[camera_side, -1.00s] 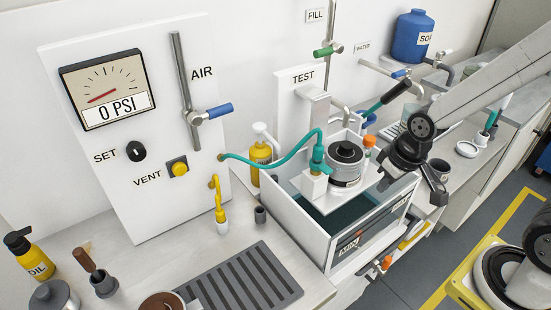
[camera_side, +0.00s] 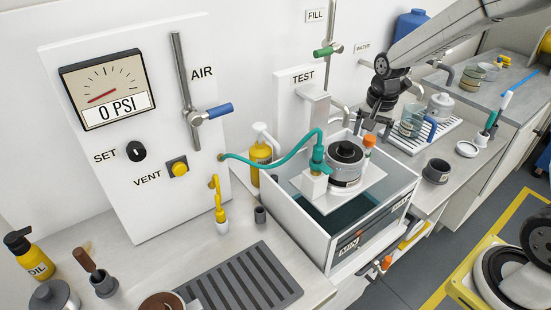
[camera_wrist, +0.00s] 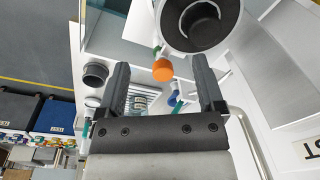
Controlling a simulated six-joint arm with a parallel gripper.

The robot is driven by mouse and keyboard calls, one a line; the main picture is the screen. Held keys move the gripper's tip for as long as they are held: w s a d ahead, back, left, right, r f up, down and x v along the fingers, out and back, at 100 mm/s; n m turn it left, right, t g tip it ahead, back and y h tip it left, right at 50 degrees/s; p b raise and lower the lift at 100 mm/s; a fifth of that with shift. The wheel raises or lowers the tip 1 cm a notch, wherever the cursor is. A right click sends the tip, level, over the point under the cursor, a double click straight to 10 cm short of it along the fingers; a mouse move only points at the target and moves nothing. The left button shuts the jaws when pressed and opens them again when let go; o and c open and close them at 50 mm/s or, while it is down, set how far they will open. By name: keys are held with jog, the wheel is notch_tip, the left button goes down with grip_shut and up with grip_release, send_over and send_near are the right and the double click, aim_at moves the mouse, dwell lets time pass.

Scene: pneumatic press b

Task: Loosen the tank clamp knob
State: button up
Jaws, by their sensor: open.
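An orange knob (camera_side: 369,141) stands upright at the right of a dark-topped metal cylinder (camera_side: 345,164) on the plate over the white water tank (camera_side: 290,220). No label names it as the clamp knob. My gripper (camera_side: 373,126) points down above and slightly right of the knob. In the wrist view, the orange knob (camera_wrist: 162,70) appears between the two fingers of my gripper (camera_wrist: 161,67), with clear space on both sides. The fingers are open, hold nothing and do not visibly touch the knob. The dark cylinder top (camera_wrist: 200,20) lies just beyond the fingers.
A teal hose (camera_side: 285,160) runs from the white panel to a fitting left of the cylinder. The TEST post (camera_side: 313,115) stands behind the tank. A dark cup (camera_side: 436,171) and a drying rack (camera_side: 425,136) with glassware are at right.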

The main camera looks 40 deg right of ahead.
aim_at(371, 137)
jog(key=w+d+m, duration=0.1)
jog(key=d+m, duration=0.1)
jog(key=w+d+m, duration=0.2)
jog(key=d, duration=0.1)
jog(key=w+d+m+g, duration=0.1)
jog(key=d+m, duration=0.1)
jog(key=shift+w+d+r, duration=0.15)
jog(key=shift+w, duration=0.05)
jog(key=shift+f, duration=3.9)
grip_shut()
